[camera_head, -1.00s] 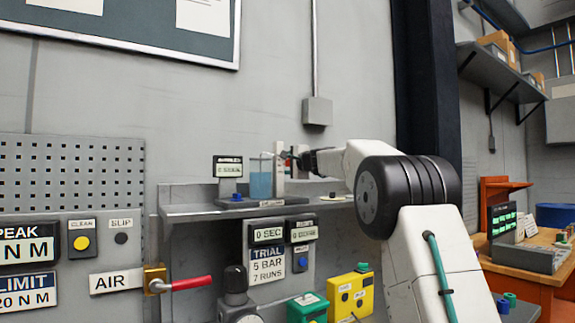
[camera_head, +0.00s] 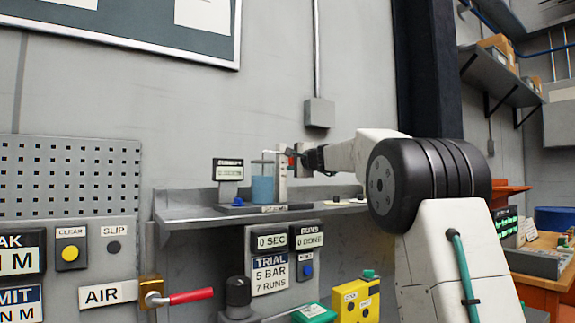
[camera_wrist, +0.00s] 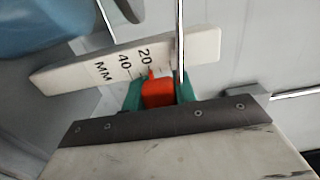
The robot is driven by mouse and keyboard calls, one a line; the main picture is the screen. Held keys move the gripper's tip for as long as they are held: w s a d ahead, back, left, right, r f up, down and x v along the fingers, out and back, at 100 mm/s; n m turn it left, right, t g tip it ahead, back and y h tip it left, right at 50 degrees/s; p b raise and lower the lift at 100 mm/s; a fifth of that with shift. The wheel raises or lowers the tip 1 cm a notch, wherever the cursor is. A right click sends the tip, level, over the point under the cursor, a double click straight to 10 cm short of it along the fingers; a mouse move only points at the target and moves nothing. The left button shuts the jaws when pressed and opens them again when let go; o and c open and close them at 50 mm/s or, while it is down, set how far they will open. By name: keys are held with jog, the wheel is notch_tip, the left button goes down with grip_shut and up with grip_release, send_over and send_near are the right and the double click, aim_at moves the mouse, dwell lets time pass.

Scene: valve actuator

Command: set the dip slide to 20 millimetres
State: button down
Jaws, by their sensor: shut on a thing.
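The dip slide's orange-red block (camera_wrist: 158,93) sits between the green fingertips of my gripper (camera_wrist: 160,90) in the wrist view, and the jaws are shut on it. A white scale (camera_wrist: 190,48) marked 20, 40 and MM runs behind it. The block's small pointed tip is close to the 20 mark; the exact reading is too small to tell. In the head view my gripper (camera_head: 298,160) is at the red slide (camera_head: 291,162) beside the upright white scale post (camera_head: 281,180). A beaker of blue liquid (camera_head: 262,188) stands just left of the post.
The beaker and post stand on a grey wall shelf (camera_head: 190,215). A small display (camera_head: 228,170) is to their left. Below are the trial panel (camera_head: 270,270), a red-handled air valve (camera_head: 190,296) and a yellow box (camera_head: 357,298). A thin metal rod (camera_wrist: 180,40) passes close by my fingertips.

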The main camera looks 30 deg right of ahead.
jog(key=c, duration=1.1)
grip_release()
jog(key=shift+s+d, duration=0.1)
jog(key=shift+d, duration=0.15)
jog(key=shift+a, duration=0.2)
jog(key=shift+s+d, duration=0.15)
jog(key=shift+s, duration=3.7)
